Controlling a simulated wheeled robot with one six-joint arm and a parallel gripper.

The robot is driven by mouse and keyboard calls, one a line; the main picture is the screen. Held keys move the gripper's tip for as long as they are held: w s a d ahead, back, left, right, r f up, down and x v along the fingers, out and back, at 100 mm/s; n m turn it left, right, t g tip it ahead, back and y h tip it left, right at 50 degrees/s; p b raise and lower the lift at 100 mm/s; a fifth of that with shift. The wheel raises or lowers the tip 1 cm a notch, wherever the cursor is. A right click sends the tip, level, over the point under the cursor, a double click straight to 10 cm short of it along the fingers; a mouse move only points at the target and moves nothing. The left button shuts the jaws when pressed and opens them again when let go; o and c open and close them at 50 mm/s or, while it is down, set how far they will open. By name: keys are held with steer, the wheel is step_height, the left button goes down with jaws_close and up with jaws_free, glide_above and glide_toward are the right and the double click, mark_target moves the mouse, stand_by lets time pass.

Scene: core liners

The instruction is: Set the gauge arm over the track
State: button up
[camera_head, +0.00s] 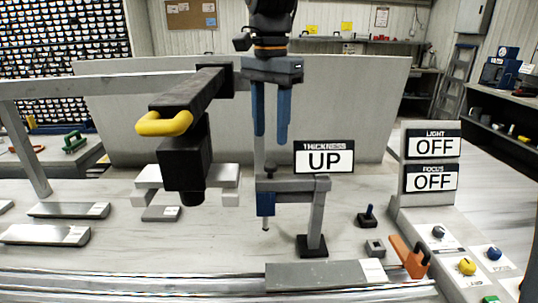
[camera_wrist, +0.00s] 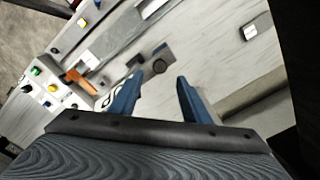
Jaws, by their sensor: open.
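The gauge is a grey post (camera_head: 316,212) on a black base with a grey horizontal arm (camera_head: 292,185), a small dark knob on top and a blue probe (camera_head: 266,204) hanging from its left end. A sign above it (camera_head: 324,157) reads THICKNESS UP. The track (camera_head: 150,284) runs along the front, with a grey labelled piece (camera_head: 315,275) on it. My gripper (camera_head: 270,138) points down, open and empty, above the left end of the gauge arm and apart from it. Its blue fingers also show in the wrist view (camera_wrist: 158,80), the left one partly covering the sign.
A black camera-like head (camera_head: 184,165) with a yellow handle hangs left of my gripper. An orange clamp (camera_head: 409,257) stands at the track's right. A control panel (camera_head: 466,265) has knobs and two OFF signs. Small dark blocks (camera_head: 368,217) sit right of the gauge.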

mark_target(270, 165)
steer(key=shift+w+a+f, duration=0.1)
steer(key=shift+w+f, duration=0.05)
steer(key=shift+f, duration=0.45)
step_height(270, 165, down, 7)
steer(key=shift+r+p, duration=0.15)
steer(key=shift+p, duration=0.4)
steer(key=shift+c, duration=0.4)
jaws_close()
